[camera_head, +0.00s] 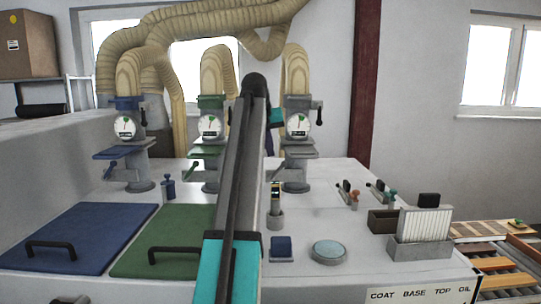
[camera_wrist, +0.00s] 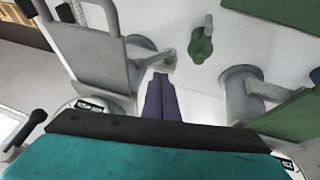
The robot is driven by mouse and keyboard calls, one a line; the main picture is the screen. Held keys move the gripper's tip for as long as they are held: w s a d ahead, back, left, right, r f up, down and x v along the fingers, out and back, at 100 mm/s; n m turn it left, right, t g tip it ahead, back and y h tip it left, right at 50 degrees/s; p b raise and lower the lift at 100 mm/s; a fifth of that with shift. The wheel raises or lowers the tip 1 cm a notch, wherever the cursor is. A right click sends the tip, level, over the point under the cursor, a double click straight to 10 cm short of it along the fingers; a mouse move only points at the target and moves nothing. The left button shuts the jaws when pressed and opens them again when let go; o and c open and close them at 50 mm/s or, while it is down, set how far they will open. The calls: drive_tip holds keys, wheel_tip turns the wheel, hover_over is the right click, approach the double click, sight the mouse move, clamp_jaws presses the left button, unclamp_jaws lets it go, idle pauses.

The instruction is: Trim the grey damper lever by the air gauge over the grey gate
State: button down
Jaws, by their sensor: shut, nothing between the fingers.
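The grey damper unit stands at the right of the three units in the head view. Its round white air gauge (camera_head: 298,126) with a green mark sits above the grey gate (camera_head: 300,153). The black-knobbed damper lever (camera_head: 319,115) sticks out right of the gauge. In the wrist view the grey gate (camera_wrist: 92,55) is upper left, the lever (camera_wrist: 30,128) lower left, and the gauge rim (camera_wrist: 92,105) is mostly covered. My gripper (camera_wrist: 161,78) is shut and empty, between the grey and green units, apart from the lever.
The green unit (camera_head: 210,125) is beside my arm, with the blue unit (camera_head: 127,125) farther left. Beige hoses (camera_head: 190,20) run overhead. A grey holder with a dark upright device (camera_head: 275,205) stands before the grey unit. Right of the grey gauge is open air.

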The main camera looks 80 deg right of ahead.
drive_tip(key=s+a+r+b, duration=0.2)
drive_tip(key=a+r, duration=0.1)
drive_tip(key=r, duration=0.4)
drive_tip(key=shift+a+b, duration=0.25)
drive_tip(key=shift+b, duration=0.05)
